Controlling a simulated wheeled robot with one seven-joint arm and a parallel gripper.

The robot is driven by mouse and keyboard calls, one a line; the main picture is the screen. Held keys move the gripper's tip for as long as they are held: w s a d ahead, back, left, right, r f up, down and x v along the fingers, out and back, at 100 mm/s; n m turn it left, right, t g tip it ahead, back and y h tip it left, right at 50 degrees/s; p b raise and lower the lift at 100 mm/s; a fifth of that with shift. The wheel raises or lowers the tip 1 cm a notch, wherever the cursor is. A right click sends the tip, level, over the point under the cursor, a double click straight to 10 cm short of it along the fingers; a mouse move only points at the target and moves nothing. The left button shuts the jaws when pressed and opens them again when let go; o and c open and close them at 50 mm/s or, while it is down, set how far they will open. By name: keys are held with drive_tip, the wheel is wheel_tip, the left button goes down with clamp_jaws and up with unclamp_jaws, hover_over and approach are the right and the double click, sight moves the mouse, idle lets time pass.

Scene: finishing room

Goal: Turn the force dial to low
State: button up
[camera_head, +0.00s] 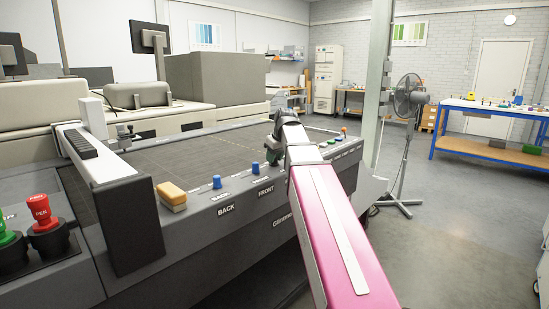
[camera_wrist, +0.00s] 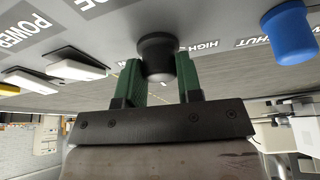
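The force dial appears as a black round knob (camera_wrist: 157,52) on the grey panel in the wrist view, with the word HIGH printed to its right. No LOW label can be read; the panel near the knob is partly covered. My gripper (camera_wrist: 159,68) has its two green fingers on either side of the knob, and they appear to touch it. In the head view my gripper (camera_head: 281,140) is at the front control strip of the machine, and the dial is hidden behind it.
Two blue knobs (camera_head: 217,182) (camera_head: 255,168) stand on the strip left of my gripper; one blue knob (camera_wrist: 290,33) shows close by in the wrist view. White switches (camera_wrist: 78,64) lie on the other side.

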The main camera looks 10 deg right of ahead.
drive_tip(key=shift+m, duration=0.3)
drive_tip(key=m+h, duration=0.1)
drive_tip(key=m, duration=0.1)
drive_tip(key=m+h, duration=0.1)
drive_tip(key=m, duration=0.2)
drive_tip(key=shift+a+t, duration=0.1)
drive_tip(key=shift+t, duration=0.2)
drive_tip(key=m+h, duration=0.1)
drive_tip(key=m, duration=0.2)
drive_tip(key=m+h, duration=0.1)
drive_tip(key=m, duration=0.2)
drive_tip(key=shift+a+h, duration=0.1)
drive_tip(key=shift+h, duration=0.2)
drive_tip(key=shift+m+g, duration=0.3)
drive_tip(key=shift+g, duration=0.2)
drive_tip(key=o, duration=0.9)
drive_tip(key=shift+o, duration=0.2)
drive_tip(key=v, duration=1)
drive_tip(key=shift+s+r, duration=0.25)
drive_tip(key=shift+r, duration=0.1)
